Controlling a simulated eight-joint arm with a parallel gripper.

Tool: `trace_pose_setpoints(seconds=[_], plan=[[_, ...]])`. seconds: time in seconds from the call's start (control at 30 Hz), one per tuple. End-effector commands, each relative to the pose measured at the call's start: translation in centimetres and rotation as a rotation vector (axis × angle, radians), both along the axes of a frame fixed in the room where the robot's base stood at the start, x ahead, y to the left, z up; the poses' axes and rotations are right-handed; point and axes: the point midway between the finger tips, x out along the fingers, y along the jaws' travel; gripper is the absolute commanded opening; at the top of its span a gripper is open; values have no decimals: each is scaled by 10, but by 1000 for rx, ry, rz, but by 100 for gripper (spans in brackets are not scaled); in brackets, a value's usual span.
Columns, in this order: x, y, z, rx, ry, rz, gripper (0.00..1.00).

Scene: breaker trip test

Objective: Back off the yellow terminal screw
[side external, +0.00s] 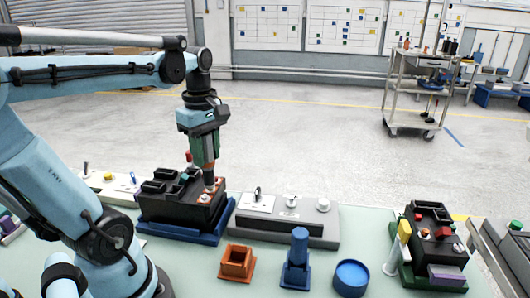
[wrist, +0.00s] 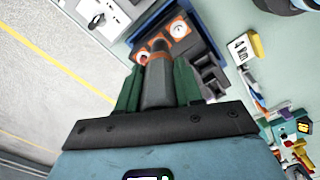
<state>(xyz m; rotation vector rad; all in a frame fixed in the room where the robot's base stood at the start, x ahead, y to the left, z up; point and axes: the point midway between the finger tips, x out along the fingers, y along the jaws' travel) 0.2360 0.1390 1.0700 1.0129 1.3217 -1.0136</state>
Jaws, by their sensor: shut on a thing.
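My gripper (side external: 208,160) points down over the black breaker block (side external: 165,208) in the blue tray (side external: 180,233). Its green fingers, also in the wrist view (wrist: 158,85), are shut on a grey driver-like tool (wrist: 158,85). The tool's dark tip reaches an orange terminal (wrist: 143,57) on the block; I cannot tell whether it touches the screw there. A second orange terminal (wrist: 180,28) with a pale round screw head is uncovered beside it. No terminal screw shows clearly as yellow; the tool hides part of the nearer terminal.
A grey panel (side external: 310,229) with knobs stands right of the block. An orange square holder (side external: 237,262), a blue post (side external: 298,258) and a blue round dish (side external: 351,277) stand in front. A black device (side external: 436,240) with a yellow-topped post (side external: 404,232) stands at right.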

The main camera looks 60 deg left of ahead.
Motion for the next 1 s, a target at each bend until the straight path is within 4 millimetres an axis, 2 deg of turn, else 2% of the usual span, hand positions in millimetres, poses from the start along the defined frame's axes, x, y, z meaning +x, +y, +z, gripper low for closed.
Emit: trace_pose_setpoints(seconds=[1.0], plan=[[0,0,-10,0,0,0,5]])
